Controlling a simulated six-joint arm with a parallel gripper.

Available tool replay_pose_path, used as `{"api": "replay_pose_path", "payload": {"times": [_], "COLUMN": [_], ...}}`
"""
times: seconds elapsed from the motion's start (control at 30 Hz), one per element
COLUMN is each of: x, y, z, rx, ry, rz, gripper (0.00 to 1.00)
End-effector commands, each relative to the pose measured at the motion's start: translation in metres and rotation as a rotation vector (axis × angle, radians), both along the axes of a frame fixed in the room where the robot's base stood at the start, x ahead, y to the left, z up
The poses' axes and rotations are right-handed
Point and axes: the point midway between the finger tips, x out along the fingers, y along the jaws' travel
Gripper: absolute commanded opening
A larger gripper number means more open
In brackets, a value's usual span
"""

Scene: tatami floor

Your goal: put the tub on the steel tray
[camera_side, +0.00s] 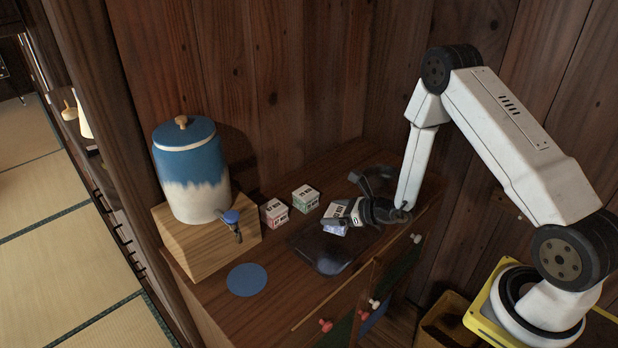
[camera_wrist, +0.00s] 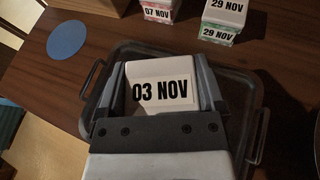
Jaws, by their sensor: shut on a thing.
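A small white tub (camera_side: 336,216) with a black "03 NOV" label is between the fingers of my gripper (camera_side: 352,214). In the wrist view the tub (camera_wrist: 163,84) fills the gap between both fingers of the gripper (camera_wrist: 163,80), and its label faces the camera. The dark steel tray (camera_side: 326,256) lies flat on the cabinet top, under the tub and gripper. Its rim and a side handle show in the wrist view (camera_wrist: 259,135). I cannot tell whether the tub touches the tray. My gripper hides part of the tray.
Two similar tubs, "07 NOV" (camera_side: 274,212) and "29 NOV" (camera_side: 305,198), stand behind the tray. A blue-and-white crock (camera_side: 190,175) with a tap sits on a wooden block (camera_side: 200,240) at left. A flat blue disc (camera_side: 247,280) lies near the front edge.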

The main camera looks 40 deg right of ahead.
Motion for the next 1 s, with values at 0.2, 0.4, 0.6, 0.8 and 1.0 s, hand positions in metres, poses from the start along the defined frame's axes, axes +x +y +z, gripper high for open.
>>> {"api": "replay_pose_path", "payload": {"times": [0.2, 0.4, 0.6, 0.8, 1.0], "x": [0.0, 0.0, 0.0, 0.0, 0.0], "y": [0.0, 0.0, 0.0, 0.0, 0.0], "z": [-0.011, -0.013, -0.027, -0.043, -0.046], "rx": [0.0, 0.0, 0.002, 0.0, 0.0], "ry": [-0.002, -0.002, 0.0, 0.0, -0.002], "rz": [-0.001, -0.001, -0.001, 0.0, -0.001], "gripper": [0.19, 0.19, 0.19, 0.19, 0.19]}}
